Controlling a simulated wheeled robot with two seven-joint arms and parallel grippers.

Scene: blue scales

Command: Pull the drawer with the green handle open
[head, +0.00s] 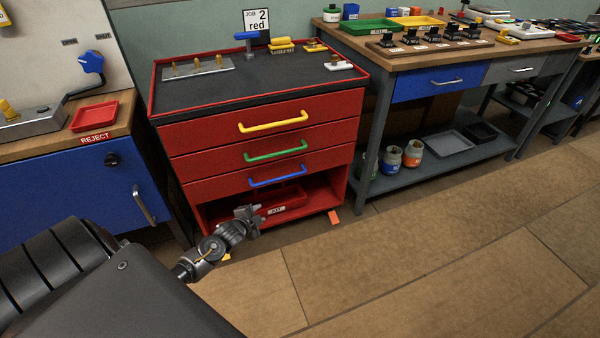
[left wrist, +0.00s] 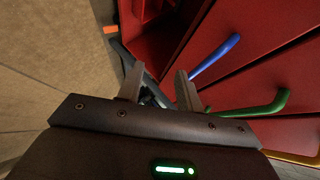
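A red drawer cabinet stands ahead in the head view. Its middle drawer (head: 219,162) has the green handle (head: 275,151) and looks shut, flush with the drawers above and below. The green handle also shows at the right in the left wrist view (left wrist: 262,107). My left gripper (head: 254,215) is in front of the cabinet's open lower bay, lower than the green handle and apart from it. In the left wrist view its two fingers (left wrist: 158,84) stand apart with nothing visible held between them. My right gripper does not show.
A yellow handle (head: 273,121) is above the green one and a blue handle (head: 277,176) below it. A red kit tray (head: 283,203) lies in the lower bay. A blue cabinet (head: 70,200) stands left, a workbench (head: 440,50) right.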

